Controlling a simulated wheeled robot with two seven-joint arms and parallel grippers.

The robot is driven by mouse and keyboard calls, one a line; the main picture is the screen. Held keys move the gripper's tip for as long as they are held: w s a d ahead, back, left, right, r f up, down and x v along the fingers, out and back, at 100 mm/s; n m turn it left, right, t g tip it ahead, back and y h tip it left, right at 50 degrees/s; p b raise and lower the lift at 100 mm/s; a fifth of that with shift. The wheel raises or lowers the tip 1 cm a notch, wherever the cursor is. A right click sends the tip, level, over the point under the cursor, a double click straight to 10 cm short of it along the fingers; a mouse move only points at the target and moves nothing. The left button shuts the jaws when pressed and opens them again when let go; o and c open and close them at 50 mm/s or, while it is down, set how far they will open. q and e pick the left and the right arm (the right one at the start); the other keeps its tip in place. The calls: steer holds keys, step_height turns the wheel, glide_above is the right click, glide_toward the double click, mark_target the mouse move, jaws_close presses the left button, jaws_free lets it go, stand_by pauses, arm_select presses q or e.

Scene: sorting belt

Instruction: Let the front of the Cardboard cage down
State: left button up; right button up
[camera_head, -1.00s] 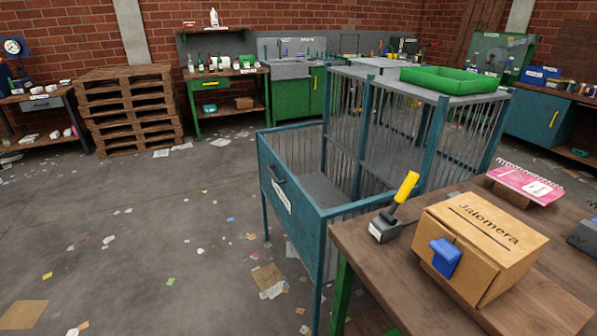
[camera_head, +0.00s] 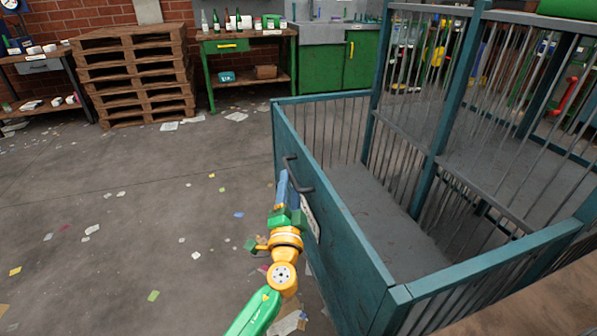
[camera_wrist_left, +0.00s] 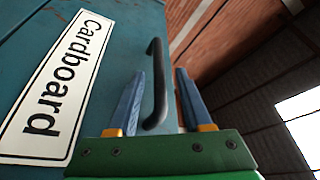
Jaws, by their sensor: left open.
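The Cardboard cage has a teal front panel (camera_head: 345,250) that stands upright, with a dark bar handle (camera_head: 299,176) near its top. The handle also shows in the left wrist view (camera_wrist_left: 157,85), beside the white "Cardboard" label (camera_wrist_left: 57,85). My left gripper (camera_head: 283,185) is at the outer side of the panel, at the handle. In the left wrist view its blue fingers (camera_wrist_left: 160,88) are apart, with the handle between them. I cannot tell whether a finger touches it. The label is partly hidden by my gripper in the head view. My right gripper is not in view.
Barred walls (camera_head: 440,120) enclose the cage's grey floor (camera_head: 375,205). Open concrete floor (camera_head: 120,230) with paper scraps lies left of the panel. Stacked pallets (camera_head: 140,75) and a green workbench (camera_head: 245,60) stand at the back. A wooden tabletop (camera_head: 550,300) is at the lower right.

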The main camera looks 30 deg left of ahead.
mark_target(291, 172)
arm_select(q)
steer(key=x, duration=0.4)
steer(key=shift+f, duration=0.1)
steer(key=shift+s, duration=0.1)
jaws_close()
stand_by(1.2)
